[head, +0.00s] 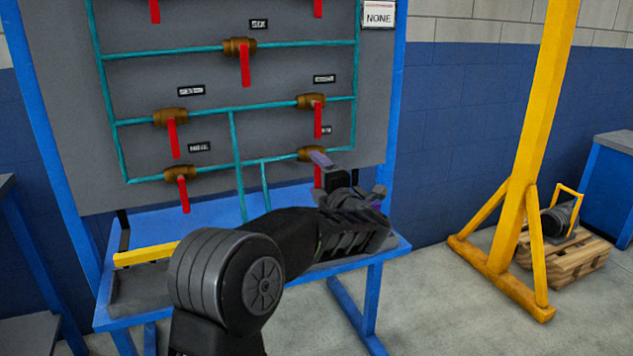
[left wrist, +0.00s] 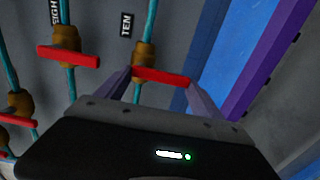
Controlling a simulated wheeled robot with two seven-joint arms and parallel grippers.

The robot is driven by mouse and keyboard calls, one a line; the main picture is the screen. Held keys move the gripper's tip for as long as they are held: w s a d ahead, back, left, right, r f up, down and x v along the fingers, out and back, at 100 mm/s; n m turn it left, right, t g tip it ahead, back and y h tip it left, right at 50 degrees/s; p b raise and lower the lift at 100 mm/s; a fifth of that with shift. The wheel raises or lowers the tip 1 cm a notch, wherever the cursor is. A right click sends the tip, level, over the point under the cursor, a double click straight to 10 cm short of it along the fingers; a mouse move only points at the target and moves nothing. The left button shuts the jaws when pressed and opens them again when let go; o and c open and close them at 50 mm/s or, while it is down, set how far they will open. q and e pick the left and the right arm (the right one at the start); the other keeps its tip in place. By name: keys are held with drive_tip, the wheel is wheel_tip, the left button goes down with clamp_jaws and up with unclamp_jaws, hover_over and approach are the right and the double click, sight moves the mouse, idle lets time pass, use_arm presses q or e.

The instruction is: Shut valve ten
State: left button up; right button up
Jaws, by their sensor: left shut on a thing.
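Valve ten is at the lower right of the panel in the head view, with a brass body (head: 310,153) and a red handle (head: 318,176) partly hidden by my gripper. In the left wrist view its label TEN (left wrist: 126,25) is beside the brass body (left wrist: 143,56). Its red handle (left wrist: 162,76) lies crosswise to the teal pipe. My left gripper (head: 343,176) is at this valve. In the left wrist view the gripper's fingers (left wrist: 160,84) are on either side of the handle, and it is shut on it. My right gripper is not in view.
Valve eight (head: 311,101) is just above valve ten, and valve nine (head: 180,174) is to the left. The blue bench (head: 340,261) stands below the panel. A yellow post (head: 545,90) and a wooden pallet (head: 573,262) stand to the right. A sign reads NONE (head: 379,16).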

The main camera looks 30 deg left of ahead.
use_arm(q)
drive_tip(key=o, duration=2.1)
drive_tip(key=shift+d, duration=0.1)
drive_tip(key=v, duration=0.7)
drive_tip(key=shift+s+d+p, duration=0.25)
drive_tip(key=shift+d+p, duration=0.05)
drive_tip(key=shift+p, duration=0.15)
